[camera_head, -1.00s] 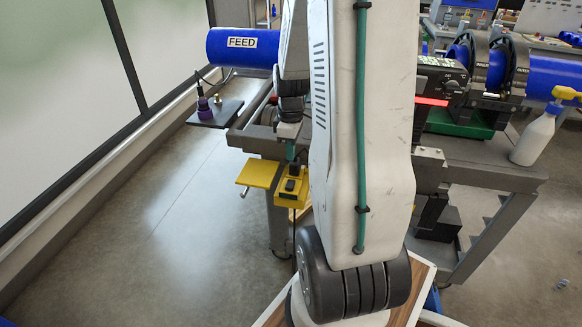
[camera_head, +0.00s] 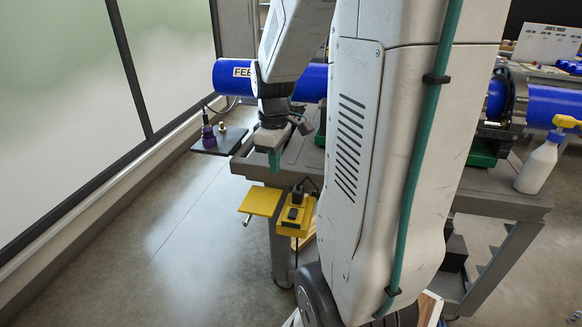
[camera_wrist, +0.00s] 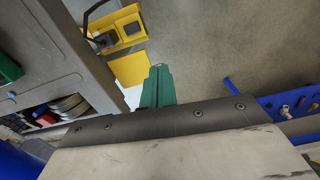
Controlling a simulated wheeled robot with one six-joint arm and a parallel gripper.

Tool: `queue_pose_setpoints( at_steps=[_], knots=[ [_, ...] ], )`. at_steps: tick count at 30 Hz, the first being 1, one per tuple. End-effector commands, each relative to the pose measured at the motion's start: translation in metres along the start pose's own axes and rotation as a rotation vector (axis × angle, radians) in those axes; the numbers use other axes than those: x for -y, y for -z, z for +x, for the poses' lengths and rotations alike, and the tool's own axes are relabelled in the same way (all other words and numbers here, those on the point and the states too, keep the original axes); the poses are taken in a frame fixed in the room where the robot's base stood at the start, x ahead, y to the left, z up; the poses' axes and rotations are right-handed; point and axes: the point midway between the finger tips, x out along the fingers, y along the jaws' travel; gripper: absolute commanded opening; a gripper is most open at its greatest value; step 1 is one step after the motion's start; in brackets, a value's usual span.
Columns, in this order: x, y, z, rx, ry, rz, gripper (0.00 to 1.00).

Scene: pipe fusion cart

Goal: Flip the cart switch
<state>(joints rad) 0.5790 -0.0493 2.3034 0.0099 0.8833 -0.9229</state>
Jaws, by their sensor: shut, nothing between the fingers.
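A yellow switch box (camera_head: 284,229) hangs at the near left corner of the cart (camera_head: 250,168). A small dark switch (camera_head: 292,213) sits on its face, with a black plug and cable (camera_head: 297,195) above it. In the wrist view the box (camera_wrist: 117,22) is near the top, left of centre, with the dark switch (camera_wrist: 132,28) on it. The switch's position cannot be told. My gripper (camera_head: 274,160), with green fingers, is shut and empty. It is above and left of the box in the head view, apart from it. The fingers (camera_wrist: 158,86) point toward the yellow plate in the wrist view.
A flat yellow plate (camera_head: 261,201) sticks out left of the box. A blue FEED pipe (camera_head: 228,76) lies behind my gripper. A dark shelf with a purple tool (camera_head: 208,134) is at left. A white spray bottle (camera_head: 538,165) stands on the cart's right. Floor at left is clear.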

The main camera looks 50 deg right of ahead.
Motion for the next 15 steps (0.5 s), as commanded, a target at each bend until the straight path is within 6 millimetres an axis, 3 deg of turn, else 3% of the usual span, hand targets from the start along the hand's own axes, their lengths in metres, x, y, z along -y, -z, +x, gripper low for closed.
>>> queue_pose_setpoints(
  at_steps=[1,3,9,15],
  knots=[
    [0.028,0.007,-0.019,-0.014,-0.016,0.014,0.0],
    [0.066,0.009,-0.039,-0.025,-0.025,0.058,0.0],
    [0.161,-0.01,-0.078,-0.064,-0.037,0.184,0.0],
    [0.218,-0.041,-0.091,-0.094,-0.032,0.283,0.0]
  ],
)
